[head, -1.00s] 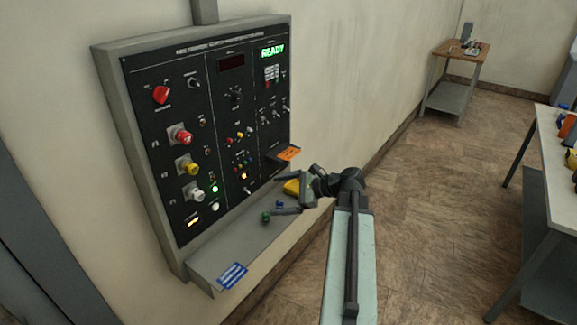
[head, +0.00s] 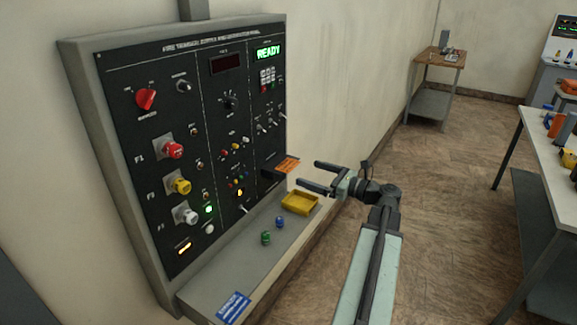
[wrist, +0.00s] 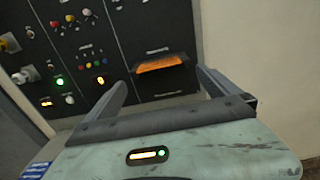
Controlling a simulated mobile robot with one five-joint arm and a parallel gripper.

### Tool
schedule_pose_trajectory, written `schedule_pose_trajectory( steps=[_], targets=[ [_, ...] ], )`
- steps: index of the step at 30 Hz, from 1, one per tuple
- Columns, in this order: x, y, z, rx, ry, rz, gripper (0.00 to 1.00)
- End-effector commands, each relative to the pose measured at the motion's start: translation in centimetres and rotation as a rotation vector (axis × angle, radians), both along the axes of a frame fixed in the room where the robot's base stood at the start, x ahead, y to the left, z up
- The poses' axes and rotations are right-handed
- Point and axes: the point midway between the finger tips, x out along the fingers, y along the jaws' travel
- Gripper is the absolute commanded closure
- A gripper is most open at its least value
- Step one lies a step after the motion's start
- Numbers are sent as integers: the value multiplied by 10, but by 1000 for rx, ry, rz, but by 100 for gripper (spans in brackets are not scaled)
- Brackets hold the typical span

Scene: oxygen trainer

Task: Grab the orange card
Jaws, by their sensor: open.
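The orange card (head: 288,165) sticks out of a dark slot holder at the lower right of the control panel. In the wrist view the orange card (wrist: 160,63) lies ahead, between the two fingers in the picture and beyond their tips. My gripper (head: 307,175) is open and empty, its fingers pointing left toward the panel. In the head view its tips appear just right of the card, and a gap shows between them and the card.
Below the panel (head: 150,70), a grey shelf (head: 215,275) holds a yellow tray (head: 300,202), a green knob (head: 266,238), a blue knob (head: 280,222) and a blue-and-white card (head: 234,307). A table (head: 540,135) stands at the right. Open floor lies between.

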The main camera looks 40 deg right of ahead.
Motion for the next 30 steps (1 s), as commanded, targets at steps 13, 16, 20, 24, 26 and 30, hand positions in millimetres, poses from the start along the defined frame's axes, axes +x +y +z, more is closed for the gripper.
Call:
schedule_pose_trajectory(
  steps=[13,16,20,24,26,30],
  targets=[
    [49,14,3,-1,1,0,0],
    [49,14,3,-1,1,-1,0],
    [48,14,3,-1,1,-1,28],
    [48,13,3,-1,1,-1,60],
    [48,13,3,-1,1,-2,60],
    [48,13,4,-1,1,-2,60]
  ],
)
